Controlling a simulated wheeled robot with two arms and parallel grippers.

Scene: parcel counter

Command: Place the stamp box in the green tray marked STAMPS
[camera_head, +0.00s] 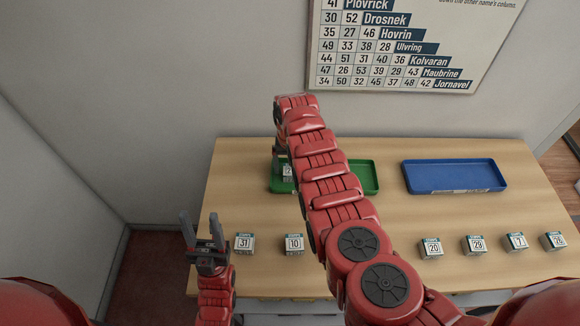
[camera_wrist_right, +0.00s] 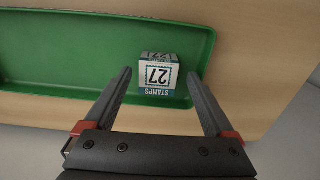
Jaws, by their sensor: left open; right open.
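The green tray (camera_head: 364,176) lies at the back left of the counter, partly hidden behind my right arm. In the right wrist view the green tray (camera_wrist_right: 150,26) shows its rim and floor. A stamp box numbered 27 (camera_wrist_right: 158,75) sits inside the tray near its end; it shows small in the head view (camera_head: 288,171). My right gripper (camera_wrist_right: 161,80) is open, its fingers on either side of the box with gaps showing. My left gripper (camera_head: 199,222) is open and empty at the counter's left edge.
A blue tray (camera_head: 453,176) at the back right looks empty. Boxes 31 (camera_head: 244,243) and 10 (camera_head: 294,244) stand at the front left. Boxes 20 (camera_head: 431,248), 29 (camera_head: 474,245), 7 (camera_head: 516,242) and 28 (camera_head: 553,240) stand at the front right. A number chart (camera_head: 405,50) hangs on the wall.

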